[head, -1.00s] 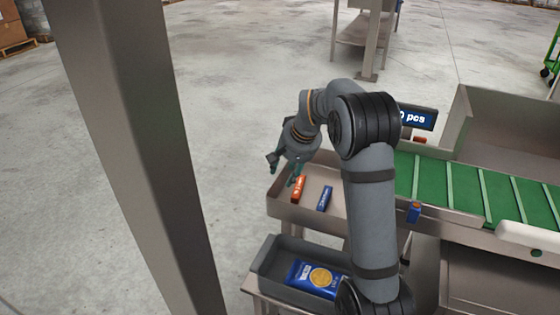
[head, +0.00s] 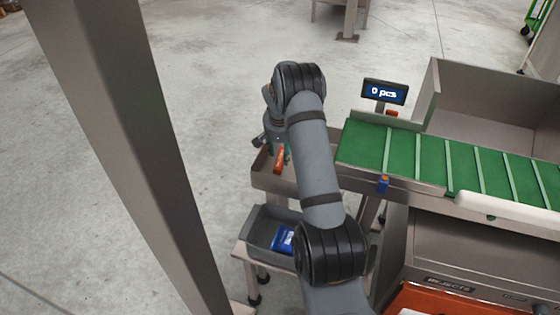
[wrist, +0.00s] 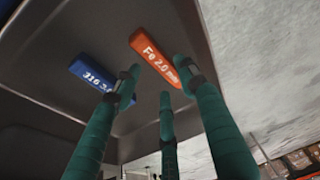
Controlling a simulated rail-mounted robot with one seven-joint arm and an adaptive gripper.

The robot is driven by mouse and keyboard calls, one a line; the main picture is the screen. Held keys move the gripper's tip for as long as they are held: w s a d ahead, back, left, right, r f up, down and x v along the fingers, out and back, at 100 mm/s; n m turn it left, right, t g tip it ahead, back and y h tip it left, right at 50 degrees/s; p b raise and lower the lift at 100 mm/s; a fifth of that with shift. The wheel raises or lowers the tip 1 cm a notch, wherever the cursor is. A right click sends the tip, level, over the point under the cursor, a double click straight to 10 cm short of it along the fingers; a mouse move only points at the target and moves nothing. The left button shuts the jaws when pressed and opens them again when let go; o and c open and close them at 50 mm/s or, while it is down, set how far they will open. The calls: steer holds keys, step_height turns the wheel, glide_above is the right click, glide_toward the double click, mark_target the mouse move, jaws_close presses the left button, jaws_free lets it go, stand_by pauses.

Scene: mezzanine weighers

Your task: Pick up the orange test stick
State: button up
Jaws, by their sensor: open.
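The orange test stick (wrist: 153,58), marked "Fe 2.0", lies flat in a grey metal tray (wrist: 85,35). It also shows in the head view (head: 279,160). A blue stick (wrist: 98,79) lies in the tray to its left in the wrist view; in the head view my arm hides it. My gripper (wrist: 158,85) has green fingers spread apart and empty. The fingertips are close to the orange stick's near end, on both sides of it in the picture. Whether any finger touches it I cannot tell.
A grey bin (head: 262,228) with a blue packet (head: 284,239) stands below the tray. A green conveyor (head: 425,155) lies to the right, with a small display (head: 385,91) reading "0 pcs" behind it. A steel post (head: 135,140) rises at the left.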

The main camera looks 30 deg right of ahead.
mark_target(280, 160)
steer(key=shift+x, duration=1.5)
steer(key=shift+c, duration=1.4)
steer(key=c, duration=0.7)
